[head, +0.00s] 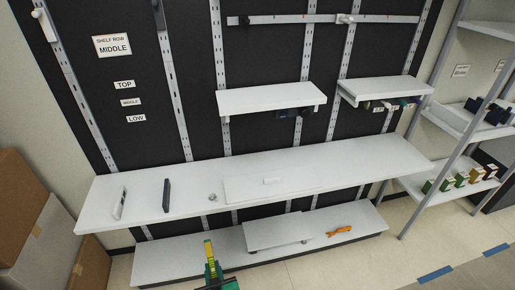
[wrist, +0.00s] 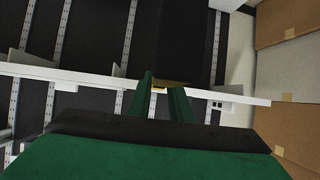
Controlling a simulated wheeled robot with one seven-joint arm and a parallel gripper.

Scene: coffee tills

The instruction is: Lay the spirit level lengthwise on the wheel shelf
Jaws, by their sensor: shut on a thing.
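My gripper (head: 213,280), green, is at the bottom of the head view, in front of the low shelf. It is shut on the spirit level (head: 208,249), a yellow bar with dark marks that stands up from the fingers. In the wrist view my gripper (wrist: 166,95) has a dark, shaded block with a yellow edge (wrist: 174,84) at its fingers, likely the same level. No label marks the wheel shelf legibly. A white raised board (head: 262,236) with small dark feet, perhaps wheels, stands on the low shelf (head: 180,262), right of my gripper.
The long middle shelf (head: 340,163) holds a white-grey tool (head: 120,203), a dark bar (head: 166,195) and a flat white panel (head: 240,189). An orange tool (head: 339,231) lies on the low shelf. Two short shelves hang above. Cardboard boxes (head: 50,240) stand left.

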